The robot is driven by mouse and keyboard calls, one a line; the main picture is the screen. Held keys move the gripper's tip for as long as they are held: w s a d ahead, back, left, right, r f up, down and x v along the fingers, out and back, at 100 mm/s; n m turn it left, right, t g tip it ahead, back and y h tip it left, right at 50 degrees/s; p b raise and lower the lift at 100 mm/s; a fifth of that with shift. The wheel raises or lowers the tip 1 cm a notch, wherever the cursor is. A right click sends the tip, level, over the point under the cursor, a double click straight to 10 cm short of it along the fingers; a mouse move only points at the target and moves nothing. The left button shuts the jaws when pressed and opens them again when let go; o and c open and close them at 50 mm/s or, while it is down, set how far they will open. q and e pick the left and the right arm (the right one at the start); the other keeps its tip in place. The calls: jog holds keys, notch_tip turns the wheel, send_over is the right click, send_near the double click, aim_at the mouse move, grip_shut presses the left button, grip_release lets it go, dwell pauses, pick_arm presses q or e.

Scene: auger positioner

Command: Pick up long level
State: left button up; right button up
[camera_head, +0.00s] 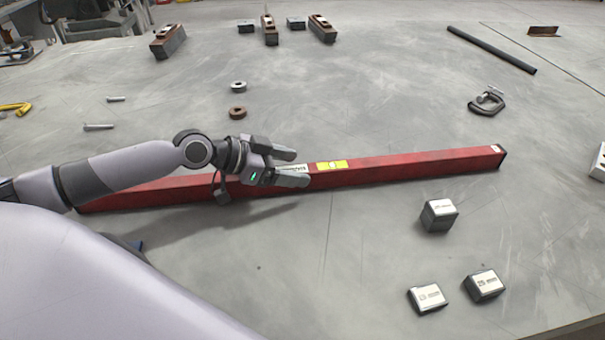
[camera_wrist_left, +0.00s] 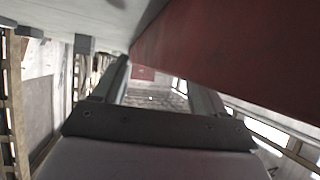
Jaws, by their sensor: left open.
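The long level (camera_head: 420,166) is a long red bar with a yellow vial window near its middle. It lies flat on the grey table, running from the left to the right of centre in the head view. My left gripper (camera_head: 299,170) is open, its fingers pointing right, at the middle of the level just left of the yellow window. It hides part of the level; whether it touches it I cannot tell. In the left wrist view the level (camera_wrist_left: 235,50) fills the upper right, beside the open fingers (camera_wrist_left: 160,75). My right gripper is not in view.
Three metal blocks, one of them (camera_head: 438,215), lie in front on the right. A clamp (camera_head: 487,101) and dark rod (camera_head: 492,48) lie behind right. Two rings (camera_head: 238,86) and bolts (camera_head: 98,127) lie behind left. The table between is clear.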

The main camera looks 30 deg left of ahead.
pick_arm(q)
jog(key=shift+w+d+f, duration=0.2)
jog(key=shift+w, duration=0.05)
grip_shut()
jog(key=shift+r, duration=0.15)
